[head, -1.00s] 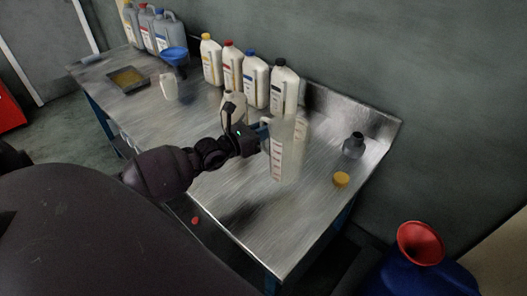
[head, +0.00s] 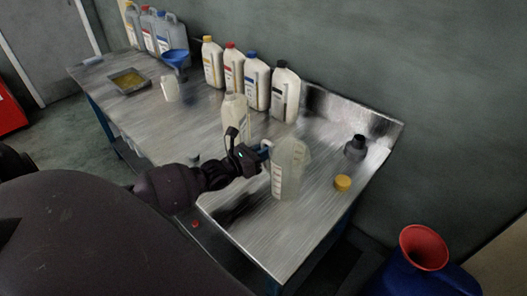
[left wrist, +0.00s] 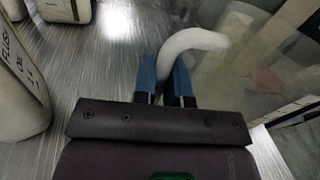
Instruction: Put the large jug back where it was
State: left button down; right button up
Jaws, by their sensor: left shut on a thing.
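The large jug (head: 287,172) is translucent, with graduation marks on its side. It is upright over the right part of the metal workbench (head: 270,237). My left gripper (head: 264,152) is shut on its handle, on the jug's left side. In the left wrist view, the blue fingers (left wrist: 168,78) close around the pale curved handle (left wrist: 195,40), and the clear jug body (left wrist: 265,50) fills the right side. I cannot tell whether the jug's base touches the bench. My right gripper is not in view.
A white bottle (head: 236,112) stands just behind my left wrist. A yellow cap (head: 342,183) and a dark grey container (head: 355,148) are right of the jug. Several capped bottles (head: 256,82) line the wall. A small jug (head: 169,88), blue funnel (head: 174,57) and tray (head: 128,85) are farther left.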

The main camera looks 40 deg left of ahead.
pick_arm(q)
jog(key=shift+f, duration=0.15)
jog(key=c, duration=1.2)
grip_release()
jog(key=shift+o, duration=0.2)
jog(key=v, duration=1.2)
jog(key=shift+r, duration=0.2)
jog(key=shift+s, duration=0.15)
